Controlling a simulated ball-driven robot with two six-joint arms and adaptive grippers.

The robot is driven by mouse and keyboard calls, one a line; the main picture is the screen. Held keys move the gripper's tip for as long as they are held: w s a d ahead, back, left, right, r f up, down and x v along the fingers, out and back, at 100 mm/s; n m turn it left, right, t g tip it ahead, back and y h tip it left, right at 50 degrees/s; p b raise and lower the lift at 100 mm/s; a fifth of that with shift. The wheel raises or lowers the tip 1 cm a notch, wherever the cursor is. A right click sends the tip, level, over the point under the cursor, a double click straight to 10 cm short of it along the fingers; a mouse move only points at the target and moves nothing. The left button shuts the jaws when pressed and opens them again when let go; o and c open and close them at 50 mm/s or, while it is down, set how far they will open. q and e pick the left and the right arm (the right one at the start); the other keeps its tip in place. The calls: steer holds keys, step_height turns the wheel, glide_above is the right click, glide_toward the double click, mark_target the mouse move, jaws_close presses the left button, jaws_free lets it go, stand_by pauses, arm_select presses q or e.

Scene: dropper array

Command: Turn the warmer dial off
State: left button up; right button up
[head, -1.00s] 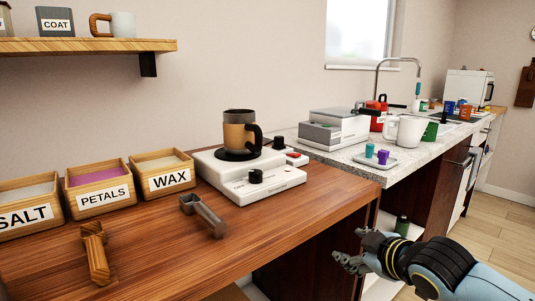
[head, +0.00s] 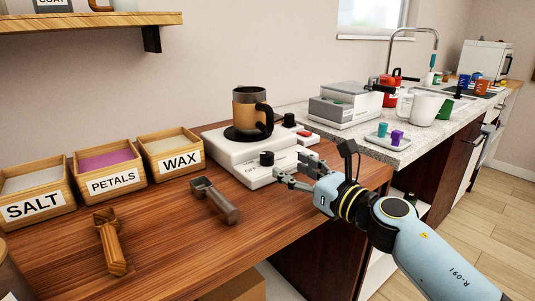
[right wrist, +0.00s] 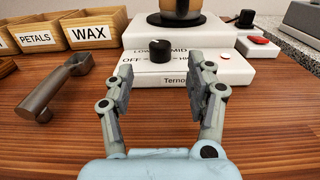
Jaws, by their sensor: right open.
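The white warmer (head: 232,153) stands on the wooden counter with a dark mug with a tan band (head: 250,108) on its round plate. Its black dial (head: 267,158) is on the front step; the dial also shows in the right wrist view (right wrist: 160,51), with OFF, LOW, MID and a partly hidden label around it. A pale pointer mark is on the dial, seemingly toward its upper left. My right gripper (head: 281,177) is open and empty just in front of the warmer. In the right wrist view its fingers (right wrist: 162,85) frame the dial, apart from it. My left gripper is not in view.
A metal scoop (head: 215,200) and wooden scoop (head: 110,240) lie in front. Bins labelled SALT (head: 35,206), PETALS (head: 114,182) and WAX (head: 180,162) stand left.

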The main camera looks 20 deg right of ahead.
mark_target(271, 157)
steer(key=x, duration=0.9)
steer(key=shift+w+a+b, duration=0.1)
steer(key=shift+w+b, duration=0.05)
steer(key=shift+b, duration=0.25)
